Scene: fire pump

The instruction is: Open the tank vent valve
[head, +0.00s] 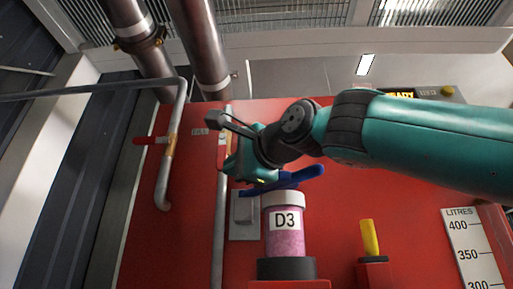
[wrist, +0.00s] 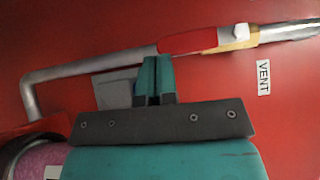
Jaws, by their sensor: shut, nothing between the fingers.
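The vent valve's red handle (wrist: 190,42) lies along its grey pipe, beside a brass-coloured body (wrist: 236,44), in the wrist view. A VENT label (wrist: 264,78) is on the red tank wall beside it. In the head view the red handle (head: 222,153) shows on the upright pipe (head: 219,215), partly hidden by my gripper (head: 233,168). My gripper also shows in the wrist view (wrist: 154,62), with its fingers together and empty. Its tips overlap the handle's edge in the picture; I cannot tell whether they touch it.
Another pipe with a red handle (head: 147,141) stands left, near a FILL label (head: 200,132). A pink-filled D3 jar (head: 285,232), a blue bar (head: 292,179), a grey box (head: 245,211) and a yellow lever (head: 370,238) are below my arm.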

